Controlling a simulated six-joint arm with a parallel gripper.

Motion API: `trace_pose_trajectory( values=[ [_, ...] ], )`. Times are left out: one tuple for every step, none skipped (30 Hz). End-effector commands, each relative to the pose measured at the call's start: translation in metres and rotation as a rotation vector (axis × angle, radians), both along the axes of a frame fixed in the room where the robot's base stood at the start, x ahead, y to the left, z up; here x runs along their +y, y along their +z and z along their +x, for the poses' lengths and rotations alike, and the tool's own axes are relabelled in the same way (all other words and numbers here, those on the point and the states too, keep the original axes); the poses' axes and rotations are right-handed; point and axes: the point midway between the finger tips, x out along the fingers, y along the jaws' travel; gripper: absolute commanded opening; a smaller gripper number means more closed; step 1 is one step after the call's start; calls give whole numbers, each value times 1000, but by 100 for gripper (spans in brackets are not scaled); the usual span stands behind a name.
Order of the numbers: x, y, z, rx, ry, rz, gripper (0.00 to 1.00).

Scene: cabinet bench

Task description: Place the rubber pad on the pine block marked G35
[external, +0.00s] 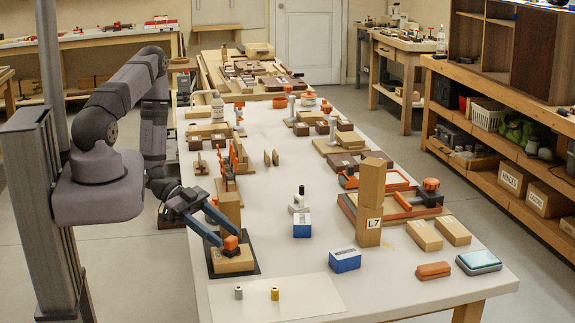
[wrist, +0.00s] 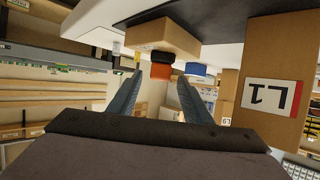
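My gripper (external: 231,239) is open. In the wrist view its two fingers (wrist: 160,77) stand apart, with a small orange piece with a dark part (wrist: 163,71) in line with the gap. That orange piece (external: 231,244) rests on a pale wooden block (external: 232,262) on a black mat (external: 216,271). Contact between fingers and piece cannot be made out. I cannot tell whether this piece is the rubber pad; a flat orange-red pad (external: 433,270) also lies at the front right. No G35 mark is readable on any block.
A tall block marked L1 (wrist: 262,125) stands close beside the fingers; the tall block marked L7 (external: 368,230) is mid-table. Two small cylinders (external: 275,294) stand on a white sheet (external: 310,295).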

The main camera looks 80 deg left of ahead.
Motion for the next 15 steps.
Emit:
trace_pose_trajectory(
  values=[
    [0,0,0,0,0,0,45],
    [0,0,0,0,0,0,45],
    [0,0,0,0,0,0,45],
    [0,0,0,0,0,0,45],
    [0,0,0,0,0,0,45],
    [0,0,0,0,0,0,45],
    [0,1,0,0,0,0,45],
    [0,1,0,0,0,0,45],
    [0,3,0,0,0,0,45],
    [0,4,0,0,0,0,45],
    [0,5,0,0,0,0,45],
    [3,6,-2,0,2,0,45],
    [4,7,-3,0,4,0,45],
    [6,8,-5,0,4,0,45],
    [9,11,-7,-1,4,0,45]
  ],
)
